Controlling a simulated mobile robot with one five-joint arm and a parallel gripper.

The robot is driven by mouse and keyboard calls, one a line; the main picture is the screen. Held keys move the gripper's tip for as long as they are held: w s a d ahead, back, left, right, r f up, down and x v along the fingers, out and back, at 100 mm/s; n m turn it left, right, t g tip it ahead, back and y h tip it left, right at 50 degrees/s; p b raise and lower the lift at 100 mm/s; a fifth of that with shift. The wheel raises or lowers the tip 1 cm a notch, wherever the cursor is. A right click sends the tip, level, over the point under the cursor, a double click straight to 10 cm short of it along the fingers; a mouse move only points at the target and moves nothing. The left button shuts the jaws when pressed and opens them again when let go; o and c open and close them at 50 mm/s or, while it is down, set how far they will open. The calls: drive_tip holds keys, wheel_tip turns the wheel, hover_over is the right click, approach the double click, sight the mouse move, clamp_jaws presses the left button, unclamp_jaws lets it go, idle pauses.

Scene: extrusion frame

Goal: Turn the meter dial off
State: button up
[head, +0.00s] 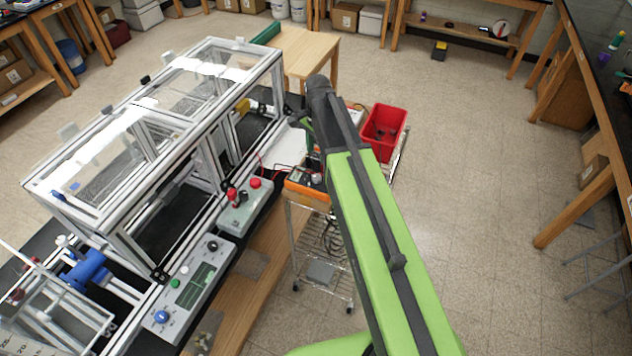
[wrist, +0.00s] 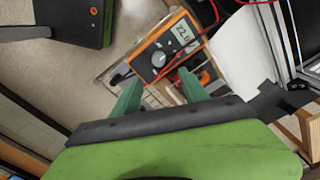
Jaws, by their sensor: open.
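The meter (wrist: 166,47) is an orange-cased multimeter with a lit display (wrist: 181,35) showing digits. Its round dial (wrist: 158,59) is grey-white, on the half of the face nearer my gripper. The exact dial setting is too small to read. In the head view the orange meter (head: 303,187) lies on top of a wire cart, partly behind my arm. My gripper (wrist: 158,76) is open and empty, with its two green fingers spread apart. In the wrist view the fingertips lie either side of and just below the dial, apparently short of it. In the head view my arm hides most of the gripper.
Red and dark leads (wrist: 210,22) run from the meter. A red bin (head: 384,133) stands beside it on the wire cart (head: 322,240). The extrusion frame (head: 160,140) and a control box (head: 188,287) are on the bench to the left. The floor to the right is open.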

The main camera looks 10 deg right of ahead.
sight(317, 176)
wheel_tip(317, 176, down, 11)
drive_tip(key=b, duration=0.9)
drive_tip(key=shift+r, duration=0.1)
clamp_jaws()
